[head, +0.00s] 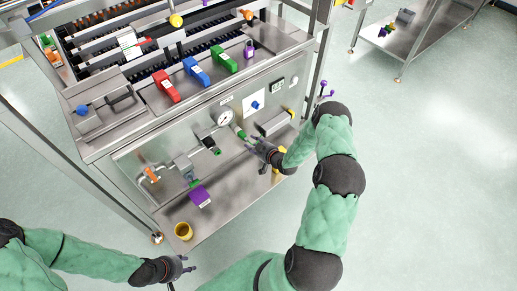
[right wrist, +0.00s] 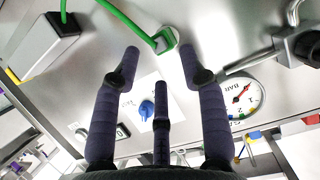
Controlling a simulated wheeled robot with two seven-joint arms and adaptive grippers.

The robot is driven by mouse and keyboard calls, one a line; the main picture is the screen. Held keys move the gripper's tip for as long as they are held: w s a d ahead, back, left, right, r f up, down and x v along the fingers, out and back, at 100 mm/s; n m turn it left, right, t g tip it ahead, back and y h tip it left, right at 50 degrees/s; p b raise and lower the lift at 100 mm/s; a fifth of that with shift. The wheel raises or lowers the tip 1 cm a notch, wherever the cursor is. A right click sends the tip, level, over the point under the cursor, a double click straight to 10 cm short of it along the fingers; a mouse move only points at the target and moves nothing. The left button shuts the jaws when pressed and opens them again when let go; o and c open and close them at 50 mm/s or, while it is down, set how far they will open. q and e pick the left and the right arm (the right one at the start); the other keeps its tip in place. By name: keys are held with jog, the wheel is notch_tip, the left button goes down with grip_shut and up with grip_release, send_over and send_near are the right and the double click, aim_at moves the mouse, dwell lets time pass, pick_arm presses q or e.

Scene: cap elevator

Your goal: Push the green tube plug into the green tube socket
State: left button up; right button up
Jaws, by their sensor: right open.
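A green fitting (right wrist: 164,40) with a green tube (right wrist: 122,18) running from it lies by the machine's front panel in the right wrist view. A green piece also shows below the gauge in the head view (head: 240,133). I cannot tell plug from socket for certain. My right gripper (right wrist: 160,58) is open and empty, its fingertips a little short of the fitting; in the head view it is in front of the panel (head: 259,148).
The pressure gauge (head: 225,118) and blue knob (head: 255,105) are on the panel near my right gripper. A grey box (head: 274,122) is to its right. Open floor lies to the right.

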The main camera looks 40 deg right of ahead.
aim_at(247, 140)
jog(key=shift+b+x, duration=0.4)
jog(key=shift+x, duration=1.75)
grip_shut()
